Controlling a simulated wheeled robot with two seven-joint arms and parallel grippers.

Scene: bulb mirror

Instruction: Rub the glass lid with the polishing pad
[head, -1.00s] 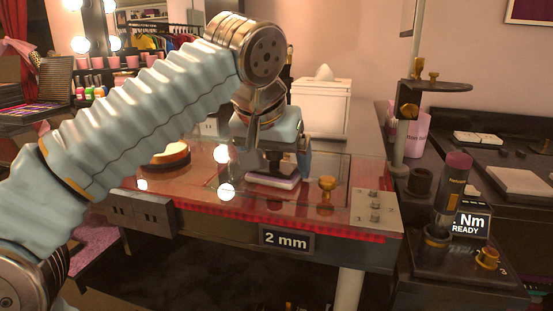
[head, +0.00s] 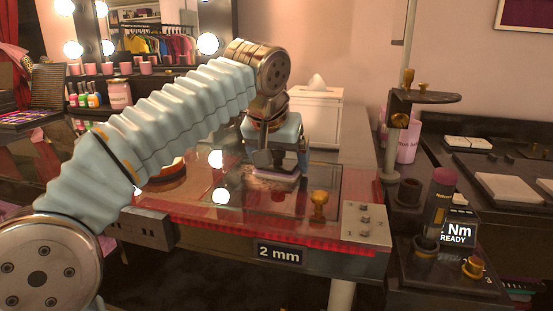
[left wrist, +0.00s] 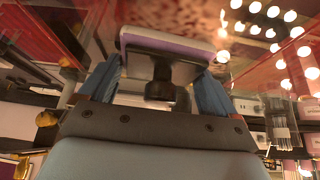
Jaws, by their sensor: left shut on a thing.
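My left gripper (head: 277,158) is shut on the dark handle of the polishing pad (head: 274,176), a flat block with a pale lilac edge. The pad lies flat on or just above the glass lid (head: 245,210), a clear sheet over the red-edged table box; exact contact cannot be told. In the left wrist view, the pad (left wrist: 165,45) sits between the two blue fingers of my left gripper (left wrist: 160,88), which flank its dark knob. The lid (left wrist: 262,75) shows bulb reflections and mottled haze there. My right gripper is not in view.
A brass knob (head: 319,203) stands at the lid's front right, beside a metal plate (head: 362,223). An amber round thing (head: 167,170) is partly behind my arm. A white tissue box (head: 312,115) stands behind.

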